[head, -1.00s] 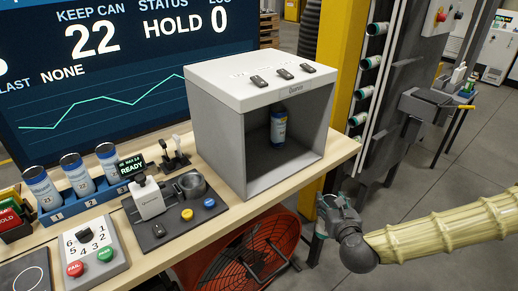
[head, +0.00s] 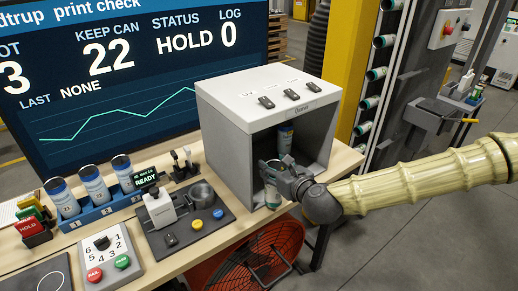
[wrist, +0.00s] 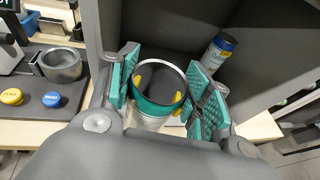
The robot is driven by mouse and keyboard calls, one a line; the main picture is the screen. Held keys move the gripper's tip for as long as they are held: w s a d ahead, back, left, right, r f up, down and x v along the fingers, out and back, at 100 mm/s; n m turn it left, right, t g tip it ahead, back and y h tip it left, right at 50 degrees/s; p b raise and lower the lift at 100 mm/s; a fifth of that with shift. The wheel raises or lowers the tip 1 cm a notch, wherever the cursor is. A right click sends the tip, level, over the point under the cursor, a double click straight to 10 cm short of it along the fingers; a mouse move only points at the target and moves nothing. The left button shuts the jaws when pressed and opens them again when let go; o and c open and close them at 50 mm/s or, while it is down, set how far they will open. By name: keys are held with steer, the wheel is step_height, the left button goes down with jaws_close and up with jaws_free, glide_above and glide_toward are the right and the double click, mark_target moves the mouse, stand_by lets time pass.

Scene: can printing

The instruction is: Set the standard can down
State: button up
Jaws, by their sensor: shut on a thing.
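My gripper (head: 272,174) is at the open front of the grey viewing box (head: 225,135). It is shut on the standard can (head: 272,196), which has a teal band and a pale lower body. In the wrist view the can (wrist: 148,121) sits between the two teal finger pads (wrist: 160,92), its round top facing the camera. The can is in the air near the box's front edge; its exact gap to the floor of the box cannot be told. Another can (head: 286,138), blue and white, stands inside the box toward the back right.
Left of the box are a device with a round cup (head: 201,193) and yellow and blue buttons, a blue rack (head: 100,213) with three cans, and a number pad (head: 108,256). Bench space before the box is narrow.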

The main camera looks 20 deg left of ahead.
steer(key=r+p+x, duration=0.2)
steer(key=p+x, duration=0.4)
steer(key=x, duration=0.8)
steer(key=shift+w+a+r+p, duration=0.3)
steer(key=shift+w+a+p, duration=0.1)
steer(key=shift+w, duration=0.2)
steer(key=shift+f, duration=0.1)
steer(key=o, duration=0.7)
steer(key=shift+o, duration=0.2)
steer(key=b+v, duration=0.4)
steer(key=v, duration=0.8)
